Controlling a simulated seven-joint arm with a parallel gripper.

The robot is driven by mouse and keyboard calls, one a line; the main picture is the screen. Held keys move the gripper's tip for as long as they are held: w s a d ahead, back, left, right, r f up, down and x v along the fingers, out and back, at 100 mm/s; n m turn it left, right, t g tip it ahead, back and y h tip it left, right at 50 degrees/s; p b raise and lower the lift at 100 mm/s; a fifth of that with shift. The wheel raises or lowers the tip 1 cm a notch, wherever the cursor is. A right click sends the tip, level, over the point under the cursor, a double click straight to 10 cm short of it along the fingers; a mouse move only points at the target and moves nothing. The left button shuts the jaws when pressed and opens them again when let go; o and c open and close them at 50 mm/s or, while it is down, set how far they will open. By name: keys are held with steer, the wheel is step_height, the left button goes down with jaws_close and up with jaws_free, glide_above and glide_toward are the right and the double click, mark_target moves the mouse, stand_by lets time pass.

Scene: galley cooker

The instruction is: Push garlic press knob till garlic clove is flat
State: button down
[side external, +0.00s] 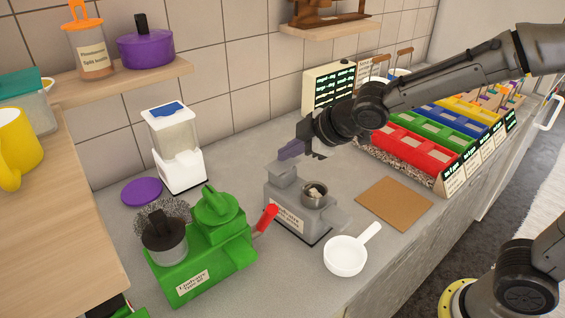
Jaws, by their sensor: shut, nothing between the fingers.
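The grey garlic press (283,200) stands on the counter in the middle of the side external view, with a label on its front. A raised grey block (283,170) at its left rear may be the knob; I cannot tell for sure. A metal cup (315,198) sits on its right side, with a pale lump in it that looks like the garlic clove (315,191). My gripper (289,151) is shut and empty, just above the raised block. I cannot tell whether it touches the block.
A white pan (346,256) lies in front, and a brown board (394,203) lies to the right. Coloured bins (425,150) stand behind the board. A white dispenser (178,160) stands at the rear left.

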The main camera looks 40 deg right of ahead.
mark_target(288, 165)
steer(key=shift+s+d+f, duration=0.1)
steer(key=shift+s+f, duration=0.05)
steer(key=shift+f, duration=1.15)
stand_by(1.0)
steer(key=shift+r, duration=1.4)
steer(key=shift+r, duration=2.6)
